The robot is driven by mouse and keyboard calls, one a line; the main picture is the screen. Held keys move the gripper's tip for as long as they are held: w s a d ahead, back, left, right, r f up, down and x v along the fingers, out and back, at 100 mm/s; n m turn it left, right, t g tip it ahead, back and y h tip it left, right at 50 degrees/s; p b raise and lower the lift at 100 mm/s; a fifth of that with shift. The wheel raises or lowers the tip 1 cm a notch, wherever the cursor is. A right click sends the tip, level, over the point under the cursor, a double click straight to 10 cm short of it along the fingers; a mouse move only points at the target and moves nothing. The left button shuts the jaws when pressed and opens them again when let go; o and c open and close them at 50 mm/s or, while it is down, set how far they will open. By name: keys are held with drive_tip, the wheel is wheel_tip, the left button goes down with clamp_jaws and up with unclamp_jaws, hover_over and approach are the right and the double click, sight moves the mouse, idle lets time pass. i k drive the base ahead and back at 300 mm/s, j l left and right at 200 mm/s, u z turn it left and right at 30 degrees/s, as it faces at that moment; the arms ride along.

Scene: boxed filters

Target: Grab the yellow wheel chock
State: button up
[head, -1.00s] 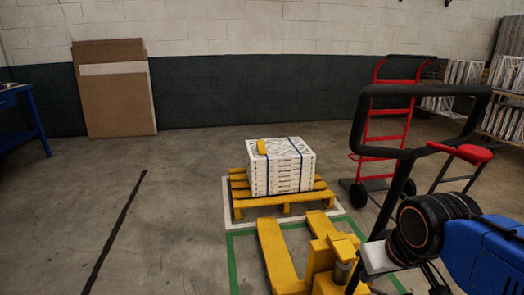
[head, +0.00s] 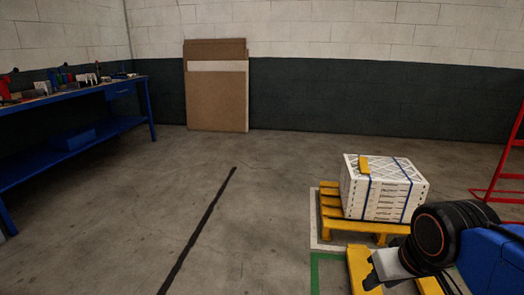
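A small yellow block, which looks like the wheel chock (head: 364,165), lies on top of a strapped white stack of boxed filters (head: 384,195). It is near the left part of the top face, and its shape is too small to make out well. My arm enters at the lower right. My gripper (head: 408,284) is at the bottom edge of the head view, in front of and below the stack, well apart from the chock. Only dark parts of it show, partly cut off by the frame, so I cannot tell how its fingers stand.
The stack stands on a yellow pallet (head: 375,227), with a yellow pallet jack (head: 358,270) in front. A blue workbench (head: 100,88) with tools is at the left. Brown boards (head: 216,100) lean on the back wall. A red hand truck (head: 497,178) is at the right edge. The left-centre floor is open.

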sight(362, 162)
drive_tip(key=i+j+u, duration=0.1)
drive_tip(key=i, duration=0.8)
drive_tip(key=i+j+u, duration=0.1)
drive_tip(key=i, duration=0.8)
drive_tip(key=i+j+z, duration=0.1)
drive_tip(key=i+z, duration=0.35)
drive_tip(key=i+j+z, duration=0.3)
drive_tip(key=i+z, duration=0.15)
drive_tip(key=i+j+z, duration=0.75)
drive_tip(key=j+z, duration=0.15)
